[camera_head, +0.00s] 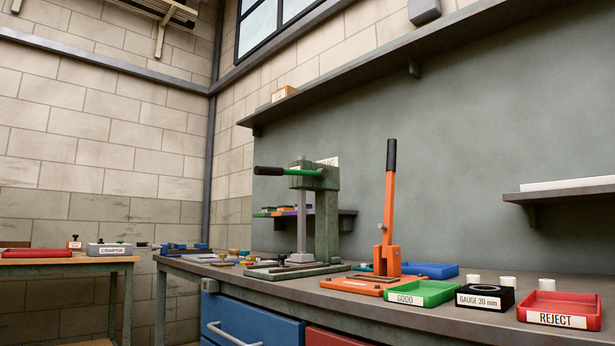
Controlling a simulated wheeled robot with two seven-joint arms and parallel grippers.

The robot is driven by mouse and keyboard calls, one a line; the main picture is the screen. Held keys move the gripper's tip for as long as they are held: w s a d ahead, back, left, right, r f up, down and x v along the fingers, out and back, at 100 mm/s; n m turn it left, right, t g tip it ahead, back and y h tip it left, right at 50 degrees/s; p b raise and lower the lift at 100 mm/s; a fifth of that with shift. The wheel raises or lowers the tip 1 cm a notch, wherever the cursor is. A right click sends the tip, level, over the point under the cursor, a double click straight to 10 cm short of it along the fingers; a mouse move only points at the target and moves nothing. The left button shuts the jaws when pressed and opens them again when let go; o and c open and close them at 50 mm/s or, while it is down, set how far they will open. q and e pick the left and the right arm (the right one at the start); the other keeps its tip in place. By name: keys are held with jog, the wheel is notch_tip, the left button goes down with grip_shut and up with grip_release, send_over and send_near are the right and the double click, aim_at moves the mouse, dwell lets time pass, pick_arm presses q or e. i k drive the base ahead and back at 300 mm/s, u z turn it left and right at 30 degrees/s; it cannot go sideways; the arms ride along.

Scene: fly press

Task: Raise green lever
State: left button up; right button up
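The green lever (301,172) is on the green fly press (327,215), which stands on the workbench left of centre. The lever sticks out to the left from the press head and lies about level. Its black grip (269,171) is at the left end. Neither of my grippers shows in the head view.
An orange press with an upright, black-gripped lever (389,195) stands to the right. The green GOOD tray (424,292), black gauge block (485,296) and red REJECT tray (560,308) line the front right. Small parts lie left of the green press. A shelf (400,62) runs above.

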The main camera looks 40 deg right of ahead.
aim_at(321, 174)
jog(key=u, duration=1.45)
jog(key=i, duration=1.2)
jog(key=z, duration=2.95)
